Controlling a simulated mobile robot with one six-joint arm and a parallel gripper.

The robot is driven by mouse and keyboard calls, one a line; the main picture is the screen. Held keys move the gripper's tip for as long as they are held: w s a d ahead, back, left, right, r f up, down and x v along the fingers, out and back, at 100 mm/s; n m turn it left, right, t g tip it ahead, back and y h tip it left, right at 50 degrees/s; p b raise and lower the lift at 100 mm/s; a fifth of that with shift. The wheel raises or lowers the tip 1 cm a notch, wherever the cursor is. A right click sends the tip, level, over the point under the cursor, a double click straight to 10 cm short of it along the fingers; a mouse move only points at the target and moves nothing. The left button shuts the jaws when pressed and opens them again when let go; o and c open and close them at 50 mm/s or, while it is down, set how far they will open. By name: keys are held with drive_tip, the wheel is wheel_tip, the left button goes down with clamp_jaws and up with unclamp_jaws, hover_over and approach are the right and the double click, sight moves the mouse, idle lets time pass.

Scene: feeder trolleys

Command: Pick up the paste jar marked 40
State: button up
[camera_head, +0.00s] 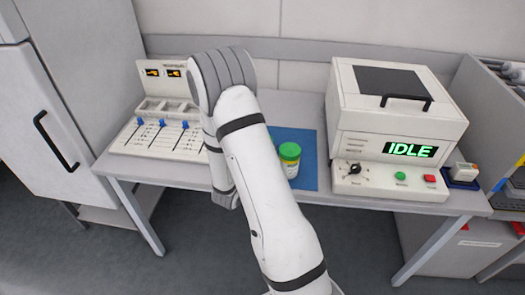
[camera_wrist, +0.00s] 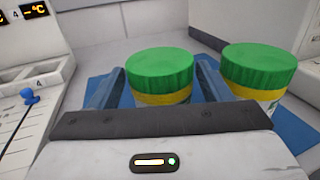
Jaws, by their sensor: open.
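Two paste jars with green lids and yellow bands show in the wrist view. The left jar (camera_wrist: 159,70) stands between the two fingers of my gripper (camera_wrist: 160,68), which is open, with a finger on either side. I cannot tell whether the fingers touch it. The right jar (camera_wrist: 258,70) stands just outside the right finger. In the head view one jar (camera_head: 290,158) shows upright on the blue mat (camera_head: 308,175), beside my arm. No number 40 is readable on either jar.
A white machine reading IDLE (camera_head: 392,105) stands right of the mat. A panel with blue sliders (camera_head: 150,143) stands to the left, on the same grey table (camera_head: 270,104). A small boxed item (camera_head: 463,173) sits at the right edge. The wall is close behind.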

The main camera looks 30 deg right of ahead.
drive_tip(key=x, duration=0.3)
drive_tip(key=shift+w+d+f, duration=0.1)
drive_tip(key=shift+w+d, duration=0.1)
drive_tip(key=shift+d, duration=0.1)
drive_tip(key=shift+w, duration=0.1)
drive_tip(key=c, duration=1.3)
